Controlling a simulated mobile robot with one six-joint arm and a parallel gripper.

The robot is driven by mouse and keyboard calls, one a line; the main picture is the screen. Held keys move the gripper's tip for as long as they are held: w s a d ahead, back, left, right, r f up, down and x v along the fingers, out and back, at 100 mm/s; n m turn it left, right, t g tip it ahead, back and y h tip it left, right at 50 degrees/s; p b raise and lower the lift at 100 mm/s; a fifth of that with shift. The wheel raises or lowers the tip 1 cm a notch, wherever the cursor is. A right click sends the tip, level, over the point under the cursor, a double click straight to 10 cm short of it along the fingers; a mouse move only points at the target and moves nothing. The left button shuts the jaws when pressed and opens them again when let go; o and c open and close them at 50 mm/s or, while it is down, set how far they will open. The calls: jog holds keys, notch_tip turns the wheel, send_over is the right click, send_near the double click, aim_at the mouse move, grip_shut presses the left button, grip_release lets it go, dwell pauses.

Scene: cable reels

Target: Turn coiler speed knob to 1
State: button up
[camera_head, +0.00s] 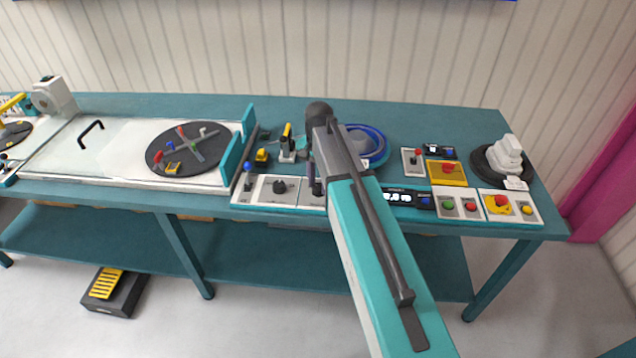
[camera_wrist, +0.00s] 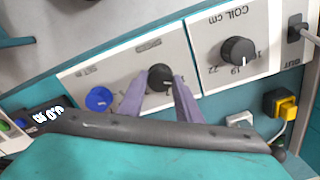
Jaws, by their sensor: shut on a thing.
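A small black knob (camera_wrist: 160,73) stands on a white panel in the wrist view, with a blue round button (camera_wrist: 99,98) to its left. My gripper (camera_wrist: 160,80) has its two purple fingers on either side of this knob and is shut on it. The print by the knob is too blurred to read surely, so its setting cannot be told.
A larger black knob (camera_wrist: 238,51), marked COIL cm, is on the neighbouring panel; it also shows in the head view (camera_head: 280,186). A blue-topped lever (camera_head: 248,176), a display (camera_head: 398,197) and several coloured buttons line the bench's front edge. A blue cable coil (camera_head: 375,137) lies behind my arm.

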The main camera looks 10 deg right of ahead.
aim_at(319, 186)
jog(key=o, duration=1)
jog(key=shift+o, duration=0.2)
jog(key=shift+r, duration=0.15)
notch_tip(319, 186, up, 14)
jog(key=b, duration=0.2)
jog(key=shift+f+b, duration=0.25)
jog(key=shift+b, duration=0.1)
